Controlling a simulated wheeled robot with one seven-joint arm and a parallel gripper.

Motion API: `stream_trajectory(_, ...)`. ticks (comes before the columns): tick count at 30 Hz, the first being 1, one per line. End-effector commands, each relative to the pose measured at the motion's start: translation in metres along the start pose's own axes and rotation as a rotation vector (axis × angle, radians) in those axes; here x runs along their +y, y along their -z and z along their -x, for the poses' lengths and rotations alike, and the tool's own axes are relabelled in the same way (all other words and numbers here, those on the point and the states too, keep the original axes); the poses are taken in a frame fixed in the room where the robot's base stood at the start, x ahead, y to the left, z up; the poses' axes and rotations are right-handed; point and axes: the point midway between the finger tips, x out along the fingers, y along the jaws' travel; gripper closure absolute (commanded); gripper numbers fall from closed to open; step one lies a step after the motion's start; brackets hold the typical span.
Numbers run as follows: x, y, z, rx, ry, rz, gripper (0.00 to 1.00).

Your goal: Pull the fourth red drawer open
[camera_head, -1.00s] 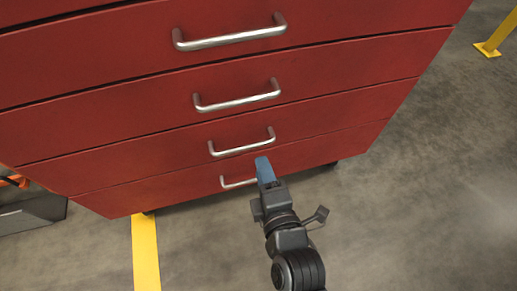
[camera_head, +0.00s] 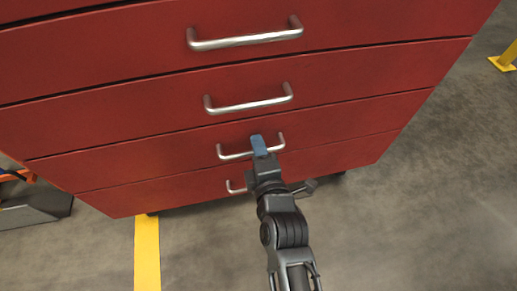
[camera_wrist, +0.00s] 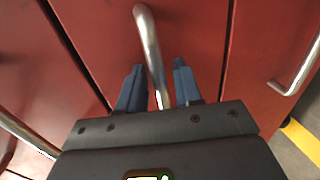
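A red drawer cabinet (camera_head: 130,110) fills the upper part of the head view, its drawers stacked and each with a silver bar handle. My gripper (camera_head: 259,145) with blue fingers is at the handle (camera_head: 234,155) of the second-lowest drawer. In the wrist view my gripper (camera_wrist: 158,88) is open. That same handle (camera_wrist: 149,40) runs between the two fingers, with a gap visible on each side. The drawers in view look shut. The head view does not show which drawer counts as fourth, since the cabinet top is out of frame.
The lowest drawer's handle (camera_head: 233,188) is partly hidden by my arm; it also shows in the wrist view (camera_wrist: 300,70). A higher handle (camera_head: 248,105) is above. Bare concrete floor (camera_head: 420,220) lies in front, with a yellow line (camera_head: 147,255) and a yellow post base (camera_head: 504,62).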

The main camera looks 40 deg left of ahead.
Motion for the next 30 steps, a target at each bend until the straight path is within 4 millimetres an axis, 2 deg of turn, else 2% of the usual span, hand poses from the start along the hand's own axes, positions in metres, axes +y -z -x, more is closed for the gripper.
stream_trajectory(2,0.0000,0.0001,0.0002,0.000,0.000,0.000,0.67)
stream_trajectory(12,-0.0002,0.0001,0.0004,0.000,0.000,0.000,0.99)
stream_trajectory(30,-0.0022,0.0000,0.0029,0.000,0.001,0.000,1.00)
